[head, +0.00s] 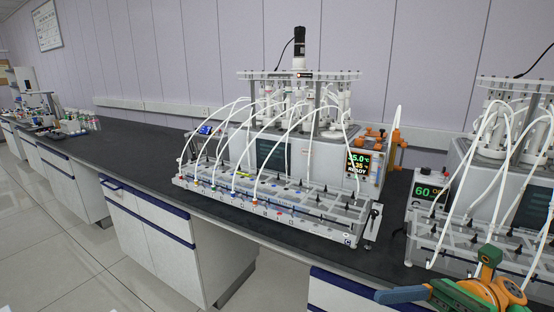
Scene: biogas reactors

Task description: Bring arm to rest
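My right gripper (455,292), with orange, green and blue parts, shows at the bottom right corner, in front of the right reactor unit and cut off by the picture edge. Nothing is clearly seen held in it, and I cannot tell whether its fingers are open or shut. My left gripper and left arm are not in view. A biogas reactor unit (272,152) stands on the dark bench (150,160), with white tubes arching to a clear rack (270,207) in front.
A second reactor unit (500,190) with a green "60" display (430,190) stands at the right, close to my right gripper. Small bottles and lab gear (70,125) stand at the bench's far left end. Bench between them is clear. White cabinets (150,225) sit below; floor is open at left.

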